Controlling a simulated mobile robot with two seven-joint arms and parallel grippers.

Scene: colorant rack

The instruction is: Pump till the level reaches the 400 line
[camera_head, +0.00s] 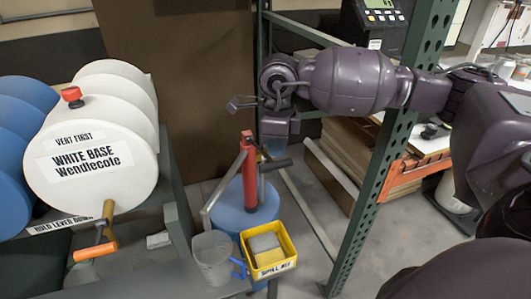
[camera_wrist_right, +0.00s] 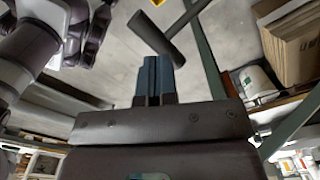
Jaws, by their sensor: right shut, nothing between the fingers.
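The red pump (camera_head: 249,175) stands upright on a blue drum (camera_head: 240,212) in the middle of the head view. Its dark handle (camera_head: 275,165) sticks out to the right at the top; it also shows in the right wrist view (camera_wrist_right: 156,38). A grey spout slants down left toward a clear beaker (camera_head: 212,262). The beaker's lines and liquid level are too small to tell. My right gripper (camera_wrist_right: 157,63) is shut and empty, close to the pump handle. Whether they touch I cannot tell. My left gripper is not in view.
A white drum (camera_head: 88,160) with an orange-handled tap (camera_head: 100,232) lies on the left rack beside blue drums (camera_head: 22,125). A yellow bin (camera_head: 283,267) stands right of the beaker. A green rack post (camera_head: 390,150) stands close to my right arm.

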